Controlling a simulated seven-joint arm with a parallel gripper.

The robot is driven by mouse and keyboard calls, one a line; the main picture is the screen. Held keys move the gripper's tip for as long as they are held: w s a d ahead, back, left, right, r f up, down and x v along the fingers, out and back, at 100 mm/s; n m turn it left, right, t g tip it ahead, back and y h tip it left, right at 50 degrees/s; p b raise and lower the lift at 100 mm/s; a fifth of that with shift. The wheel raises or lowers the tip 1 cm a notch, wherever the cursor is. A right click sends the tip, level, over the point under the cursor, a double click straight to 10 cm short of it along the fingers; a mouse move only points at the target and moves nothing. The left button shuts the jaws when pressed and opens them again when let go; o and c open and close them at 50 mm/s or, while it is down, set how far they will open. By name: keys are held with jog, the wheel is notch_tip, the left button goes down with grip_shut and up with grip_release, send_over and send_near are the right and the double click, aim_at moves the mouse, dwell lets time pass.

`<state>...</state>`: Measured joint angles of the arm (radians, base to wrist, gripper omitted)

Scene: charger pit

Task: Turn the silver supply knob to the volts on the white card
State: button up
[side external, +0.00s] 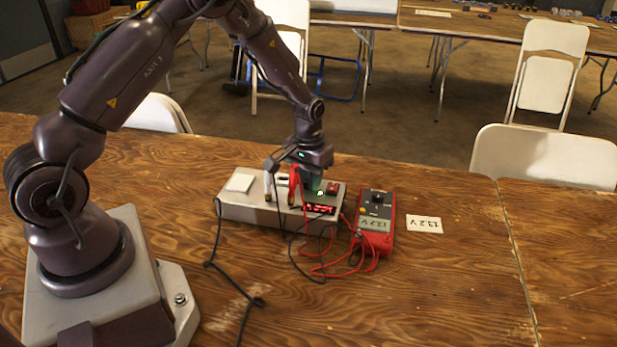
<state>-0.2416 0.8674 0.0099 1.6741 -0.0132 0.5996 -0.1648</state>
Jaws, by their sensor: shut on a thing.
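The power supply (240,208) is a low, pale metal box on the wooden table, with a red lit display (319,209) whose digits are too small to read surely. My gripper (314,188) points down onto the right part of its top, shut at the silver knob, which my fingers mostly hide. The white card (424,224) lies flat to the right and reads 13.2 V. A red multimeter (374,222) lies between the supply and the card; its grey screen seems to show about 13.2 V.
Red leads (330,262) and a black cable (222,268) loop over the table in front of the supply. A white square (240,182) sits on the supply's left top. The table's right side is clear. White chairs (545,180) stand behind the table.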

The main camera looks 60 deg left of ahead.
jog(key=o, duration=0.9)
